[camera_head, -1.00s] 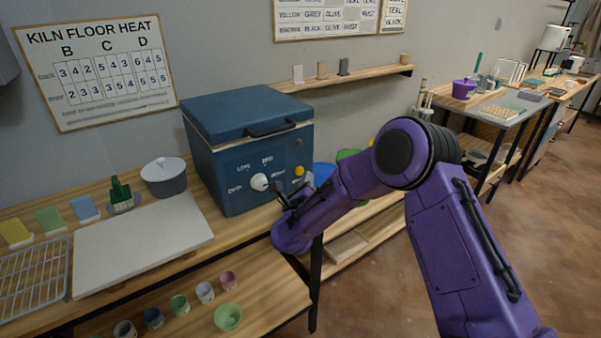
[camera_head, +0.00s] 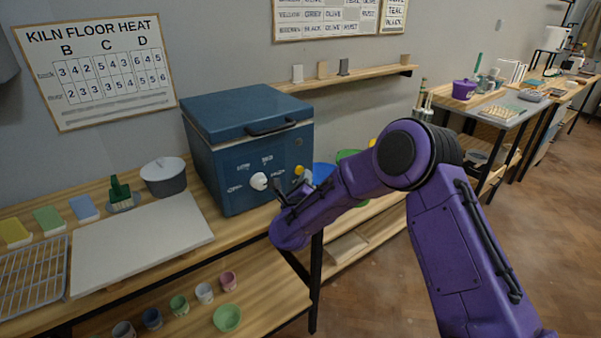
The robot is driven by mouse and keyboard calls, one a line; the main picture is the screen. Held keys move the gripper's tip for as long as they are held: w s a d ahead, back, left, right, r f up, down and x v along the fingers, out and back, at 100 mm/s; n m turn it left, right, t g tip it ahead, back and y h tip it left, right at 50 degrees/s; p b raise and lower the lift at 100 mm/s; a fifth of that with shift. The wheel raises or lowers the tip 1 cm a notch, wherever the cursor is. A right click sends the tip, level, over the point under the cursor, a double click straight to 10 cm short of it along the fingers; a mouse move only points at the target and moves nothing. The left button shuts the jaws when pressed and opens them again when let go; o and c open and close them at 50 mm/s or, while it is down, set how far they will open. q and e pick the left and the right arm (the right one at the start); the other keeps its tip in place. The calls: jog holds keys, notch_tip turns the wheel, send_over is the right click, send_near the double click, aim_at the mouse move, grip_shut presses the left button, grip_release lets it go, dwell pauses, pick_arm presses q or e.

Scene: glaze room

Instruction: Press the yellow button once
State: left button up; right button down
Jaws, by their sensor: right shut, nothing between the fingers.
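The yellow button (camera_head: 299,171) is a small round knob on the front of the blue kiln (camera_head: 222,165), right of the white dial (camera_head: 259,181). My right gripper (camera_head: 279,188) is shut and empty. Its dark fingers are in front of the kiln's face, below and left of the yellow button and close to the dial's right side. I cannot tell whether the fingers touch the panel. The button is partly in view above the fingers. My left gripper is not in view.
A white board (camera_head: 140,240), a lidded grey pot (camera_head: 164,177) and a wire rack (camera_head: 32,275) lie left of the kiln. Small cups and a green bowl (camera_head: 227,318) stand on the lower shelf.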

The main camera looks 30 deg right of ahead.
jog(key=shift+w+b, duration=0.3)
jog(key=shift+w, duration=0.15)
dwell(0.4)
jog(key=shift+s, duration=0.85)
jog(key=s, duration=0.1)
jog(key=s+p, duration=0.1)
jog(key=s, duration=0.3)
jog(key=shift+d, duration=0.25)
dwell(0.6)
